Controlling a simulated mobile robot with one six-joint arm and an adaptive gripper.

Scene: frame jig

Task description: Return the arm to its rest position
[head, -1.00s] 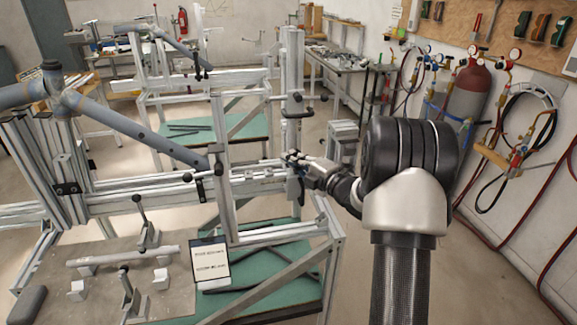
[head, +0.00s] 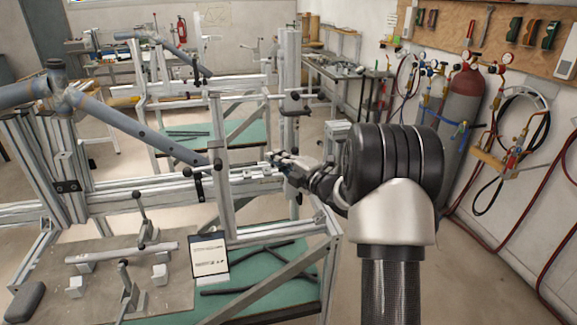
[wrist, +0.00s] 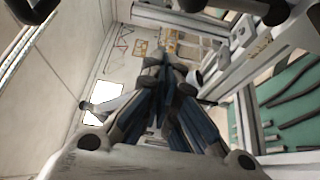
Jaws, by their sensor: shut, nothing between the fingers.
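My gripper (head: 272,158) is near the upright post at the right end of the frame jig (head: 130,195) in the head view. In the wrist view my gripper (wrist: 165,62) has its fingers together with nothing between them. My arm reaches in from the right of the head view, its dark bulky joint in front of the floor. I cannot tell whether the fingertips touch the jig rail or hang in front of it. A grey-blue tube (head: 130,128) lies slanted across the jig.
A grey plate (head: 90,250) with toggle clamps and a short tube (head: 120,252) lies at the lower left, beside a document board (head: 210,256). A green shelf (head: 270,265) holds dark tubes. Open floor lies behind the arm.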

